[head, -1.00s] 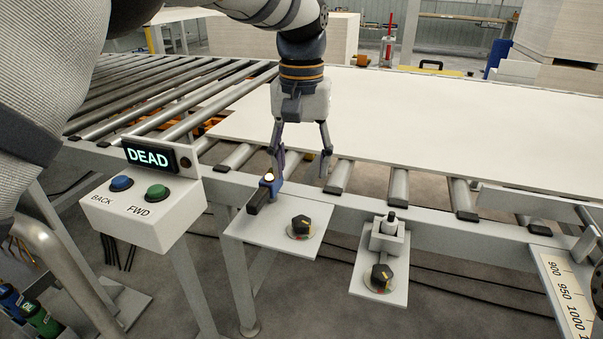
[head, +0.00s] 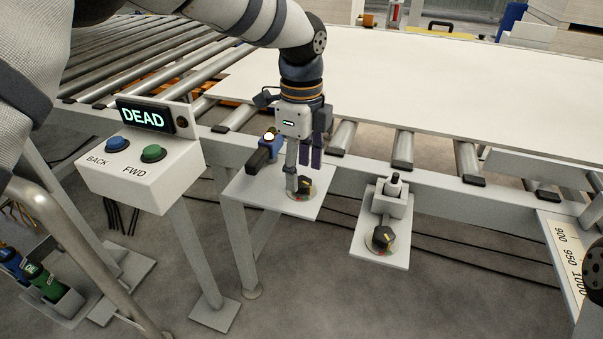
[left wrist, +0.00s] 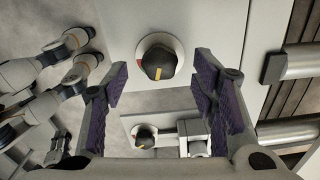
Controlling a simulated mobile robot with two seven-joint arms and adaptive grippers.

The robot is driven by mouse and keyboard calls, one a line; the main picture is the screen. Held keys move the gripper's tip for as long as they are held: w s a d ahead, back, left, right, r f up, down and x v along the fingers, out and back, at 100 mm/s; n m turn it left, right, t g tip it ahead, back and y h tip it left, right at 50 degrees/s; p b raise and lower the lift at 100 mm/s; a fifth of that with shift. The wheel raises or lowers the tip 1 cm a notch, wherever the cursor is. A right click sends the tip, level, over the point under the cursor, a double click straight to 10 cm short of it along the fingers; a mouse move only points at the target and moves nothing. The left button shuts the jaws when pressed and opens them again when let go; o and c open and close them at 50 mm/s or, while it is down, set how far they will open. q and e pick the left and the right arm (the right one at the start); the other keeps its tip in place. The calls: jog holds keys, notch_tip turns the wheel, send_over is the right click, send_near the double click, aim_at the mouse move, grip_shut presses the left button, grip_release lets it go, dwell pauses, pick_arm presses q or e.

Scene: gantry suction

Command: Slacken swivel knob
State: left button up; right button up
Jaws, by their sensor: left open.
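A black knob with a yellow mark (head: 305,187) sits on the left grey plate (head: 262,192). A similar knob (head: 380,238) sits on the right plate (head: 372,255). The frames do not label either as the swivel knob. My left gripper (head: 304,176) is open, just above the left-plate knob and partly in front of it. In the left wrist view the near knob (left wrist: 158,62), on a pale disc with a red mark, shows between the spread fingers (left wrist: 159,74), with no contact visible. The other knob (left wrist: 145,137) shows lower down. My right gripper is not seen.
A black and blue device with a lit top (head: 264,152) stands close left of the gripper. A small upright fixture (head: 393,195) stands behind the right knob. The control box (head: 140,170) reads DEAD. A white board (head: 420,90) lies on the rollers behind.

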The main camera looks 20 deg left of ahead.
pick_arm(q)
notch_tip(320, 180, down, 2)
jog(key=shift+f, duration=0.1)
jog(key=c, duration=1.2)
jog(key=shift+o, duration=0.2)
jog(key=shift+n, duration=0.3)
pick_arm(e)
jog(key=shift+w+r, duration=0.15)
pick_arm(q)
jog(key=shift+r+n+p, duration=0.2)
jog(key=shift+n+p, duration=0.2)
jog(key=shift+n, duration=0.6)
jog(key=shift+f+n, duration=0.1)
jog(key=shift+n, duration=1.9)
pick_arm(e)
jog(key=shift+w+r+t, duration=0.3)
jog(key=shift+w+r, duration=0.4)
pick_arm(q)
jog(key=shift+p, duration=0.3)
